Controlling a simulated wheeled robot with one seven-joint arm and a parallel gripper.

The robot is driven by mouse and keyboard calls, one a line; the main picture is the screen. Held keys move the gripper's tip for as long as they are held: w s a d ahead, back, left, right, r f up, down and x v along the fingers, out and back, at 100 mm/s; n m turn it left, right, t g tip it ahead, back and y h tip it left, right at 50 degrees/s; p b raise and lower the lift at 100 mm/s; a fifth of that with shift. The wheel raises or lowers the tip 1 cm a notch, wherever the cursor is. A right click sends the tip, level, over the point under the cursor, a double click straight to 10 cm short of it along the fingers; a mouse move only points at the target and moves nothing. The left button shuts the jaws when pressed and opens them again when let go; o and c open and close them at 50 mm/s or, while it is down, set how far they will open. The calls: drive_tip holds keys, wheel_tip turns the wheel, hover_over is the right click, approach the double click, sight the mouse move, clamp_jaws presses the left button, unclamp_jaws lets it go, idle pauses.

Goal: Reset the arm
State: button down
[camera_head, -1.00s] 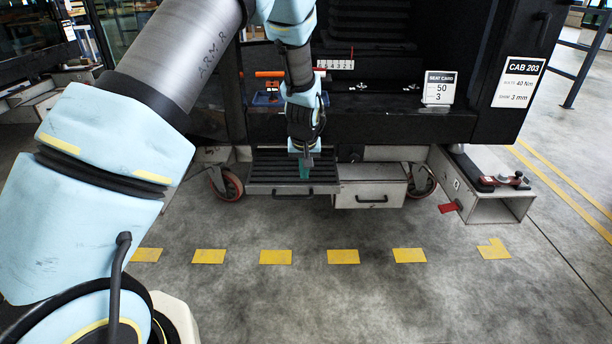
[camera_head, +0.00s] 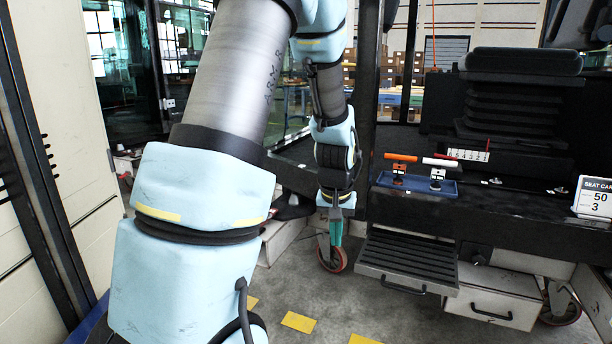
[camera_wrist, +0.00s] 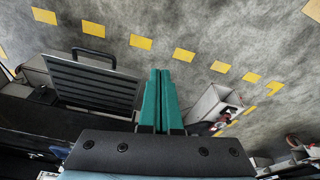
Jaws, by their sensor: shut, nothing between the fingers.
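My gripper (camera_head: 336,232) hangs below my wrist, pointing down, left of the cab trolley in the head view. Its two green fingers (camera_wrist: 160,100) lie side by side in the wrist view with nothing between them, so it is shut and empty. My arm reaches up and then bends down to the gripper. In the head view the fingers appear in front of a red-rimmed caster wheel (camera_head: 331,254); they look apart from it, though the depth is hard to judge.
A ribbed step (camera_head: 408,260) and a grey drawer (camera_head: 492,306) stand right of the gripper. Above them a blue tray (camera_head: 417,184) holds orange-handled and white-handled tools. A seat card (camera_head: 592,198) stands at the right. A pale cabinet wall (camera_head: 60,100) is at the left. Yellow marks (camera_head: 299,322) line the floor.

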drive_tip(key=s+a+r+n, duration=0.1)
drive_tip(key=s+a+r, duration=0.3)
drive_tip(key=s+a, duration=0.85)
wheel_tip(320, 180, up, 16)
drive_tip(key=w+a+p, duration=0.1)
drive_tip(key=p, duration=1.4)
drive_tip(key=shift+a+g+p, duration=0.4)
